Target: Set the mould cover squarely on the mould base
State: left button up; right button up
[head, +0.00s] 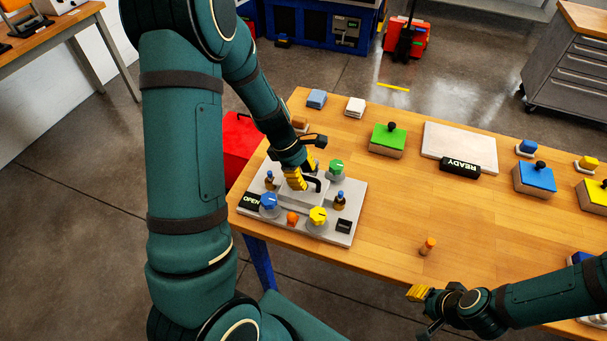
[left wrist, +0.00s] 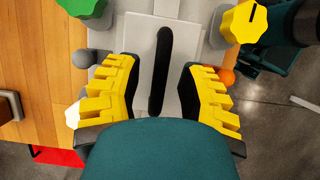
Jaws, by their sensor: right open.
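A pale grey block with a black bar handle, which looks like the mould cover (head: 306,197), is within the grey plate that looks like the mould base (head: 345,232). Whether it sits squarely is hidden by my arm. My left gripper (head: 302,177) is over the block, fingers apart. In the left wrist view, the black handle (left wrist: 161,70) runs between the fingers of my left gripper (left wrist: 160,88), with a gap on both sides. My right gripper (head: 423,311) is open and empty at the table's front edge.
Blue (head: 269,203), yellow (head: 317,217) and green (head: 336,168) knobs surround the block. An OPEN sign (head: 252,201) is at the plate's left. A READY sign (head: 460,165) is by a white slab (head: 455,138). A small wooden peg (head: 428,246) stands on clear tabletop.

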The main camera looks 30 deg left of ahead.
pick_arm(q)
jog(key=v, duration=1.2)
